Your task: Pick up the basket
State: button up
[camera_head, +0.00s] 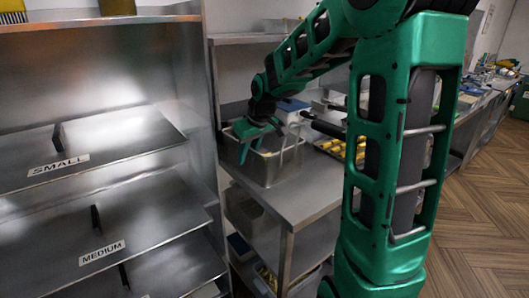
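My gripper (262,142) hangs over a rectangular steel container (262,170) on the counter, its fingers pointing down at the container's opening. The fingers are small and partly covered by my wrist, so I cannot tell whether they are open or shut, or touching anything. Some pale contents show inside the container. Black handles (322,126) stick out just right of my gripper. They may belong to a basket, but its body is hidden or too small to make out.
The steel counter (305,200) has bare room in front of the container. A tray with yellow items (338,147) lies to the right. Steel shelves labelled SMALL (58,165) and MEDIUM (101,253) fill the left. Wooden floor (485,215) is open at right.

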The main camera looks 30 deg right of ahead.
grip_shut()
dwell(1.4)
